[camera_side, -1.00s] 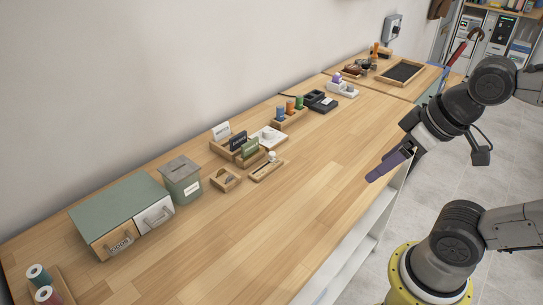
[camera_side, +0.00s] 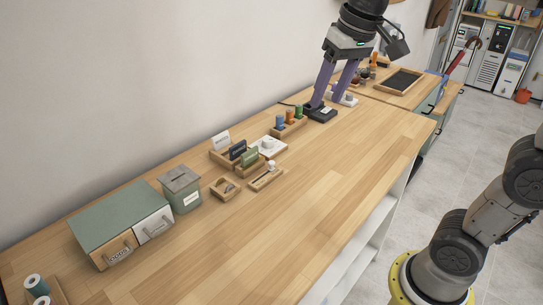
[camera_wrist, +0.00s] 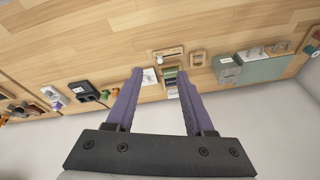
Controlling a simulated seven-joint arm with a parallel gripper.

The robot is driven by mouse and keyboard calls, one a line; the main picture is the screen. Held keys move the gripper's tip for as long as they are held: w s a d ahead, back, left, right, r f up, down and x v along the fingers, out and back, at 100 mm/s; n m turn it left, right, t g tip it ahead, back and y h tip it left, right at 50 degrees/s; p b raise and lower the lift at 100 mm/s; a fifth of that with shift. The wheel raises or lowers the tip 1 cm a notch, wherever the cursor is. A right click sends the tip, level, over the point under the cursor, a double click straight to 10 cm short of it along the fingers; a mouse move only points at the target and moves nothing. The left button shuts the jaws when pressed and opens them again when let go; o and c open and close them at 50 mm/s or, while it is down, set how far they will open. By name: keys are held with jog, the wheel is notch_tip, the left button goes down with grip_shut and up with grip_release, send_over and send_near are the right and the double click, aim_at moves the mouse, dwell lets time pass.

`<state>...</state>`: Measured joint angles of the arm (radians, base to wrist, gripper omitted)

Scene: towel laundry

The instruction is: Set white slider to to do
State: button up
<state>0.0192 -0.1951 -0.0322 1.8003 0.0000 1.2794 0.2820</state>
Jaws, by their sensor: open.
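A small wooden slider block (camera_side: 266,180) with a dark slot and a white knob (camera_side: 271,166) lies on the bench, right of the card holders. The knob sits near the far end of the slot. The slider block also shows in the wrist view (camera_wrist: 170,51), above the fingertips in the picture. My gripper (camera_side: 323,101) has its purple fingers apart with nothing between them. It is over the back of the bench near a black device (camera_side: 322,114), well beyond the slider. Labels on the slider are too small to read.
Several upright cards stand in a wooden holder (camera_side: 229,163) beside a white dial plate (camera_side: 268,150). A green lidded box (camera_side: 181,190) and a drawer unit (camera_side: 122,205) stand left. A wooden rack (camera_side: 287,128) holds coloured spools.

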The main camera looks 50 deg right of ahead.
jog(key=w+f+m+g, duration=0.1)
jog(key=w+f+g, duration=0.1)
jog(key=w, duration=0.8)
jog(key=g, duration=0.1)
send_over(271, 162)
notch_tip(271, 162, down, 8)
notch_tip(271, 162, down, 14)
jog(key=shift+r, duration=0.2)
grip_shut()
jog(key=shift+r, duration=0.1)
dwell(0.5)
